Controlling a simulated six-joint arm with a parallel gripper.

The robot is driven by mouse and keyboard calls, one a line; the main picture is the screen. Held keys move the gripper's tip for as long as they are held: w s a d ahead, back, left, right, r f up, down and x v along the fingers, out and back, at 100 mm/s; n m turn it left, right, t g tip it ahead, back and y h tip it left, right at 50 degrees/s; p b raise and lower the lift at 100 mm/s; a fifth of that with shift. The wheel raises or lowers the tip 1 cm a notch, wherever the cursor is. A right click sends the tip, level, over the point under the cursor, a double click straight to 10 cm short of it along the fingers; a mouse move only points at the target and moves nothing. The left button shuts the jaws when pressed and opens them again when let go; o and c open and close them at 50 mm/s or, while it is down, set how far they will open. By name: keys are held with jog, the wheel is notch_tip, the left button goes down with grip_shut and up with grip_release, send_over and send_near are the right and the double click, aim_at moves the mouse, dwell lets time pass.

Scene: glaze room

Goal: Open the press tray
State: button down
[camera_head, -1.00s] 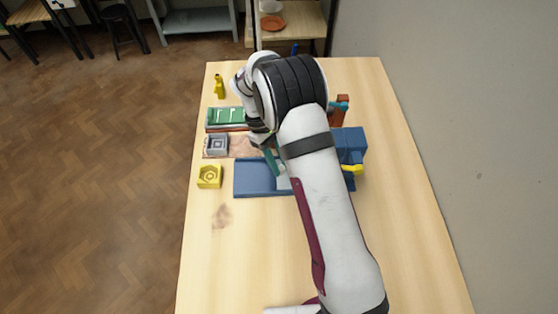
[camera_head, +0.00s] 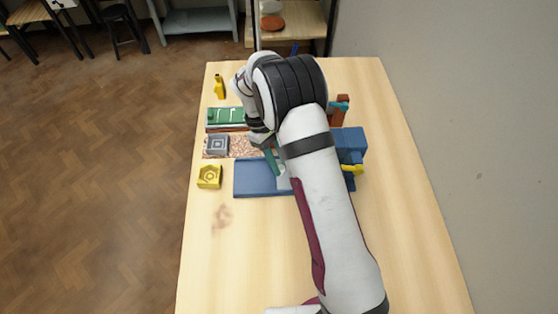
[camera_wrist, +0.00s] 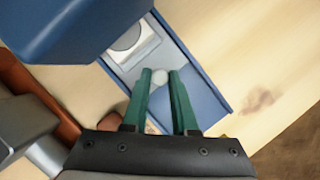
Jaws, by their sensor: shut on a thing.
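The blue press stands mid-table; its upper body (camera_head: 350,142) is partly behind my arm, and its flat blue base (camera_head: 258,180) reaches left. In the wrist view the press body (camera_wrist: 70,25) overhangs the blue base (camera_wrist: 203,92). The pale grey press tray (camera_wrist: 146,52) lies on the base, partly under the body, with a white round piece (camera_wrist: 127,38) on it. My gripper (camera_wrist: 160,74), with green fingers, is shut on the tray's small pale knob (camera_wrist: 159,78). The green fingers (camera_head: 272,160) also show in the head view; the knob is hidden there.
A yellow mould (camera_head: 209,177) and a grey mould (camera_head: 216,145) sit left of the press. A green tray (camera_head: 226,116) and a yellow bottle (camera_head: 219,88) stand farther back. The table's front is clear; a wall runs along the right.

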jog(key=shift+a, duration=0.1)
dwell(0.4)
jog(key=a, duration=1)
jog(key=shift+a, duration=0.3)
jog(key=c, duration=0.7)
grip_release()
jog(key=shift+r, duration=0.1)
jog(key=v, duration=1.2)
jog(key=shift+d, duration=0.15)
